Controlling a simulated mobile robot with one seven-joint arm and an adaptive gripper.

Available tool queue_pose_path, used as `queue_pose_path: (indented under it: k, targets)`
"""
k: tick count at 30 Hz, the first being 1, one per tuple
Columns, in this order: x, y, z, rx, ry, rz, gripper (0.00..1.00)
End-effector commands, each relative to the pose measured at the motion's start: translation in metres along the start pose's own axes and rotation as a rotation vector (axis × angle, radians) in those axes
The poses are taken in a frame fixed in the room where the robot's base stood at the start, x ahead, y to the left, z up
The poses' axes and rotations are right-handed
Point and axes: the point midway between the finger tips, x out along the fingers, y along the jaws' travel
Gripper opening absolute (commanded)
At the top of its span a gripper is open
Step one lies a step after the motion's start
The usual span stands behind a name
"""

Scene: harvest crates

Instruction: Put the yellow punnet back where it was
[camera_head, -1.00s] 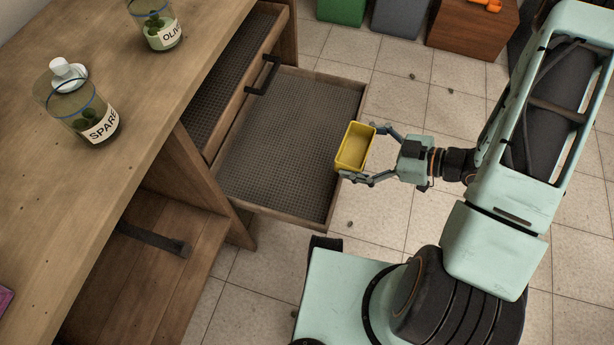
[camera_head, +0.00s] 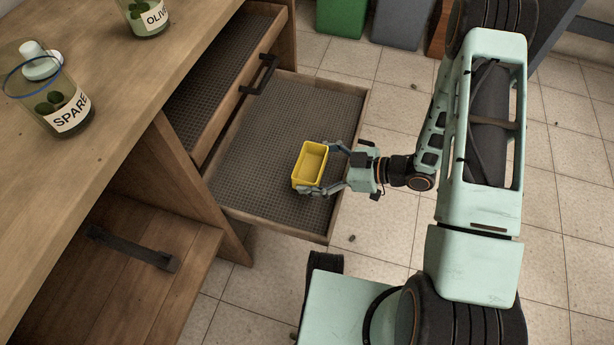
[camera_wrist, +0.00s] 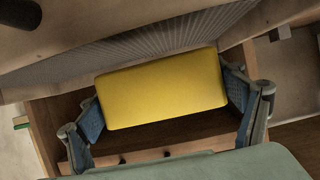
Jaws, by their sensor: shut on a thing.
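The yellow punnet (camera_head: 311,165) is an open, empty rectangular box. My gripper (camera_head: 325,169) is shut on it, one finger at each end. In the head view it shows over the open lower drawer (camera_head: 262,140), which has a dark ribbed liner and no other thing on it. In the wrist view the punnet (camera_wrist: 162,90) sits level between the two blue finger pads, and the ribbed liner shows behind it. I cannot tell whether the punnet touches the drawer floor.
An upper drawer (camera_head: 220,90) with a dark handle (camera_head: 260,75) is partly open above the lower one. Jars labelled SPARE (camera_head: 55,100) and OLIV (camera_head: 148,15) stand on the wooden top. Green (camera_head: 340,15) and grey (camera_head: 402,35) bins stand behind on the tiled floor.

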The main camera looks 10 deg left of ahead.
Motion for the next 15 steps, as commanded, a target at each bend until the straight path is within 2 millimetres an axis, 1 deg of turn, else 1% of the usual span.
queue_pose_path:
  k: [1, 5, 8, 12, 15]
  targets:
    - [0.005, 0.001, 0.004, 0.000, 0.000, -0.002, 0.62]
    - [0.011, 0.003, 0.006, 0.000, 0.000, 0.000, 0.62]
    - [0.019, 0.005, 0.012, -0.002, 0.001, -0.002, 0.62]
    - [0.029, 0.006, 0.034, 0.002, 0.000, 0.000, 0.62]
    - [0.031, 0.006, 0.040, 0.000, 0.001, 0.001, 0.62]
